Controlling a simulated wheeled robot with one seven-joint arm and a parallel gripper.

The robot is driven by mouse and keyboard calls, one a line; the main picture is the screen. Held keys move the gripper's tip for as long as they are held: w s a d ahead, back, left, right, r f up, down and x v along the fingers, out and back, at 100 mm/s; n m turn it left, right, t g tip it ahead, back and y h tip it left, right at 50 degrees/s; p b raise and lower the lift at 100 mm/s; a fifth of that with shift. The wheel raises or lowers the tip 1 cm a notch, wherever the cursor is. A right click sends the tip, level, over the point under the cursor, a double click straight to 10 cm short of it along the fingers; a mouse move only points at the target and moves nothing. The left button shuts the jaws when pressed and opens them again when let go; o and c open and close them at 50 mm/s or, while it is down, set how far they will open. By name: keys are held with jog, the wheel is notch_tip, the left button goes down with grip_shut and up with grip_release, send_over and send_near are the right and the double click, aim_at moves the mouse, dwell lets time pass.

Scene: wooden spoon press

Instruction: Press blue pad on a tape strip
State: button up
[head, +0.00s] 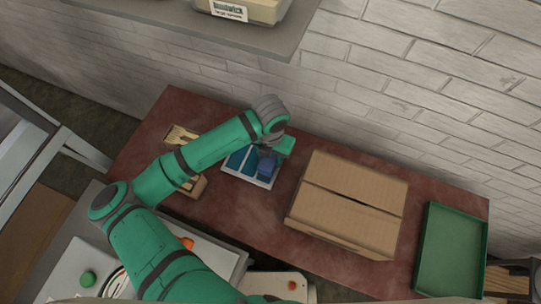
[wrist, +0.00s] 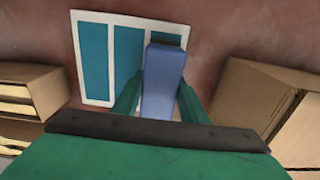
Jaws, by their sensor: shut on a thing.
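My gripper (wrist: 160,97) is shut on a blue block-like pad (wrist: 164,75), with a green finger on each side of it. In the head view the pad (head: 267,167) is over the right part of a white-framed panel (head: 225,172) with blue strips. In the wrist view the panel (wrist: 111,104) shows a left strip (wrist: 94,60) and a middle strip (wrist: 127,52) uncovered. The pad's far end covers the right side of the panel, and any strip there is mostly hidden. I cannot tell whether the pad touches the panel.
A closed cardboard box (head: 347,205) stands right of the panel. An open box with wooden spoons (head: 182,135) stands left. A green tray (head: 451,250) is at the table's right end. A shelf (head: 200,28) hangs above the red table (head: 250,215).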

jog(key=shift+f, duration=0.4)
dwell(1.2)
jog(key=shift+r, duration=3.6)
